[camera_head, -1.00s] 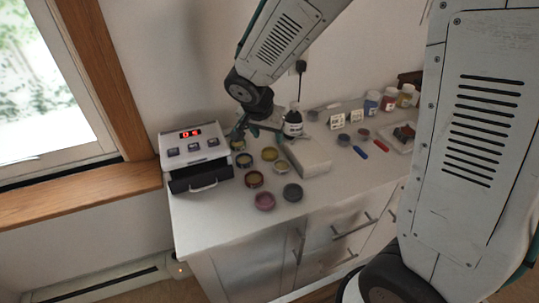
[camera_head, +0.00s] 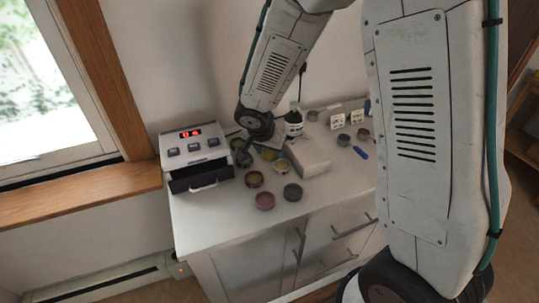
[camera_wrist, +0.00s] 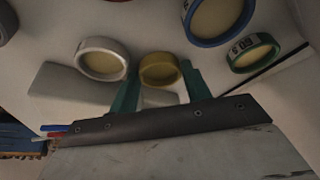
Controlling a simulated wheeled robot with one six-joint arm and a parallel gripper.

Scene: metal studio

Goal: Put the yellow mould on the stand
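The yellow mould (camera_wrist: 160,70) is a small round ring with a yellow rim. In the wrist view it lies between the two green fingertips of my gripper (camera_wrist: 160,73). The fingers look open, one on each side of it, close to its rim; I cannot tell whether they touch it. A low pale block, probably the stand (camera_head: 309,155), is on the counter just right of the moulds.
A white-rimmed mould (camera_wrist: 102,58), a blue-rimmed one (camera_wrist: 218,18) and a green-rimmed one (camera_wrist: 253,53) stand close by.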

